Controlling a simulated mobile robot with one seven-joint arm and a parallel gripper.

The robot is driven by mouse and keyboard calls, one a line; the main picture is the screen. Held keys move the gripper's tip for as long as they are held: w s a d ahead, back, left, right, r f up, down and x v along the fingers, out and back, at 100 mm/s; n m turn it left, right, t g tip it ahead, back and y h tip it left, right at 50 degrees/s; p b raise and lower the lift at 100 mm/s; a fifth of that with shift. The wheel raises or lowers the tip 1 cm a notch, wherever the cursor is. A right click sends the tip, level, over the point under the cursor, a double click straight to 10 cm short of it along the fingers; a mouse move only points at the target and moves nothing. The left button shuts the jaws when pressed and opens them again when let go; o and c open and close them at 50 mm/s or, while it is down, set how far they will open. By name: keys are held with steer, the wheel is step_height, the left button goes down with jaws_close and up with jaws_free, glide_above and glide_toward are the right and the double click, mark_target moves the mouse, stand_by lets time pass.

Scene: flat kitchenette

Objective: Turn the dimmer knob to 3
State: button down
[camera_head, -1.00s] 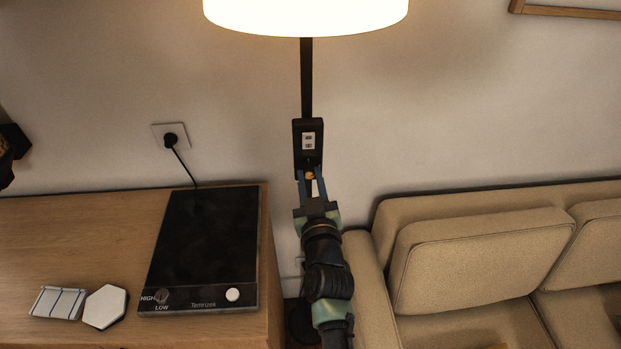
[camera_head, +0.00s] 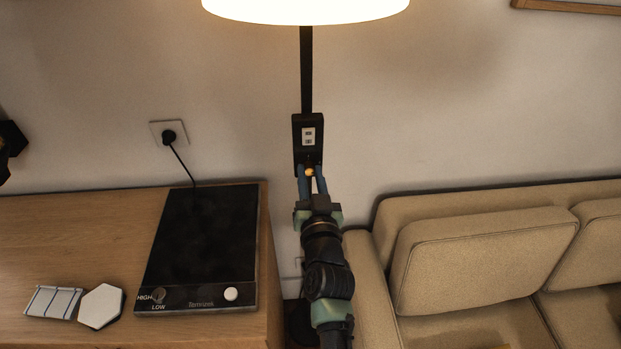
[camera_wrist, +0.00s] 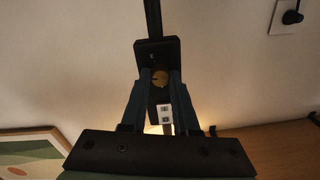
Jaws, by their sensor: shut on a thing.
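The dimmer knob (camera_head: 309,171) is a small brass-orange knob on the lower part of a black control box (camera_head: 299,152) on the lamp's pole. In the wrist view the knob (camera_wrist: 159,79) shows between my fingers, with a dark mark on its face. My gripper (camera_head: 311,172) reaches up to the box from below and is shut on the knob, one finger on each side. In the wrist view my gripper (camera_wrist: 160,78) partly hides the box. No scale number is readable. The lampshade (camera_head: 305,8) glows brightly above.
A hotplate (camera_head: 205,235) with a white knob sits on the wooden counter (camera_head: 70,235) at left. A hexagonal tile (camera_head: 101,306) and a striped item (camera_head: 53,302) lie beside it. A beige sofa (camera_head: 480,255) stands at right. A plugged socket (camera_head: 169,134) is on the wall.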

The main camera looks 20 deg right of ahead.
steer(key=m, duration=0.5)
steer(key=shift+m, duration=0.4)
steer(key=m, duration=0.5)
steer(key=shift+f+m+h, duration=0.1)
steer(key=shift+m+h, duration=0.2)
steer(key=shift+m, duration=0.4)
steer(key=c, duration=0.7)
jaws_free()
steer(key=shift+o, duration=0.2)
steer(key=p+v, duration=0.1)
steer(key=v, duration=1.2)
